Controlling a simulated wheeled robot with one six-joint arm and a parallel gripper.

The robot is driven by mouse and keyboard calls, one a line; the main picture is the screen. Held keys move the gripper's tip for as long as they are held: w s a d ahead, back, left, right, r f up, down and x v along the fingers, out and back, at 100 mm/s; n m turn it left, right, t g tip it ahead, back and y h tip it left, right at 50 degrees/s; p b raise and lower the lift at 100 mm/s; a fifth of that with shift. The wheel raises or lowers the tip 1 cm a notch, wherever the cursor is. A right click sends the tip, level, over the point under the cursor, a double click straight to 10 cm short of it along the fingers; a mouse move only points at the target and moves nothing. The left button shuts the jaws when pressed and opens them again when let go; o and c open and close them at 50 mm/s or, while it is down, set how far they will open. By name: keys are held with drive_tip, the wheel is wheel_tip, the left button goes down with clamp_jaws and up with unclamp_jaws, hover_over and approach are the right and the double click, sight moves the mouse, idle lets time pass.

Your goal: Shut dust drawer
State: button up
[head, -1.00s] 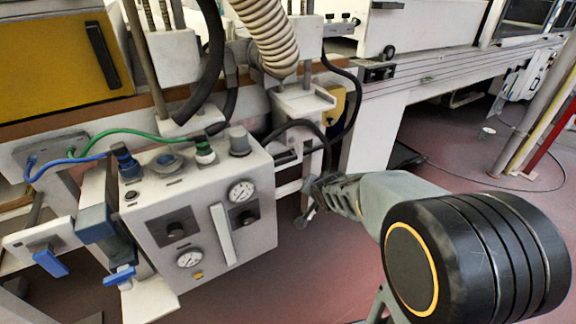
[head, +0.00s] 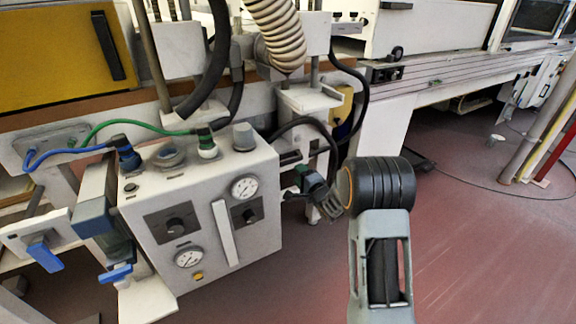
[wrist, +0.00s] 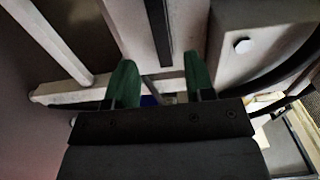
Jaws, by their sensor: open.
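My gripper (head: 303,180) is just right of the grey gauge box in the head view, beside the white machine frame. In the wrist view its two green fingers (wrist: 161,85) are spread apart with no object clearly held between them. A white rail (wrist: 65,92) runs across behind the fingers, and a small blue patch shows between them. I cannot make out a dust drawer for certain. The grey box (head: 215,215) has two gauges, knobs and an upright pale handle (head: 224,232) on its front. Its right side, facing my gripper, is mostly hidden.
A black hose (head: 330,135) loops close above my gripper. A ribbed cream duct (head: 278,35) hangs higher up. Blue-handled valves (head: 44,256) stand left of the box. A yellow panel (head: 50,55) is at upper left. The reddish floor (head: 460,220) at right is mostly clear.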

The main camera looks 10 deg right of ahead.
sight(288, 163)
drive_tip(key=b+x, duration=0.2)
drive_tip(key=x, duration=0.7)
drive_tip(key=shift+f, duration=0.1)
clamp_jaws()
idle(0.4)
